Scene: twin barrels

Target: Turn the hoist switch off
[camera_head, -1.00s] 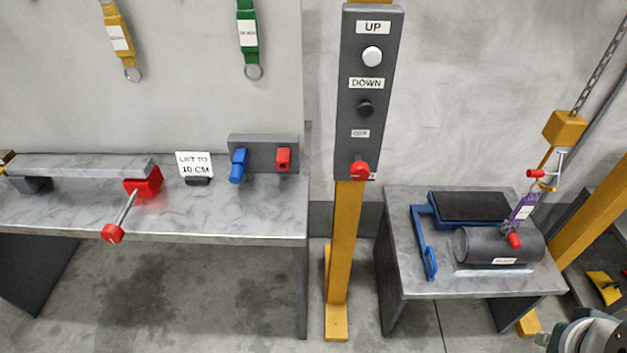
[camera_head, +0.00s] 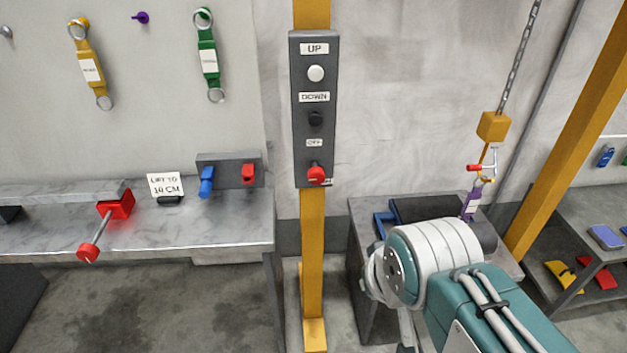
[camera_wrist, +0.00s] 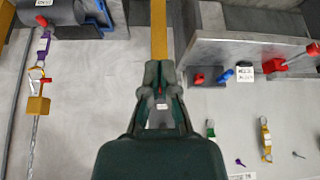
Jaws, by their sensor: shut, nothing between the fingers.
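The hoist control box (camera_head: 298,110) is a grey upright panel on a yellow post, with a white UP button (camera_head: 316,73) and a black DOWN button (camera_head: 315,118). Below the OFF label (camera_head: 314,143) is the red switch knob (camera_head: 316,175). It sits low, partly covering another label at the bottom. My gripper (camera_wrist: 158,66) is shut and empty in the wrist view, in front of the yellow post (camera_wrist: 158,25). It hides most of the control box there; a small patch with a pale label shows between the finger linkages. The gripper's tips do not show in the head view.
A yellow hoist block (camera_head: 493,127) hangs on a chain at right, with a purple strap (camera_head: 470,204) below it. A grey bench (camera_head: 230,228) with a red-handled vise and blue and red knobs stands left. My arm covers much of the right-hand table (camera_head: 365,215).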

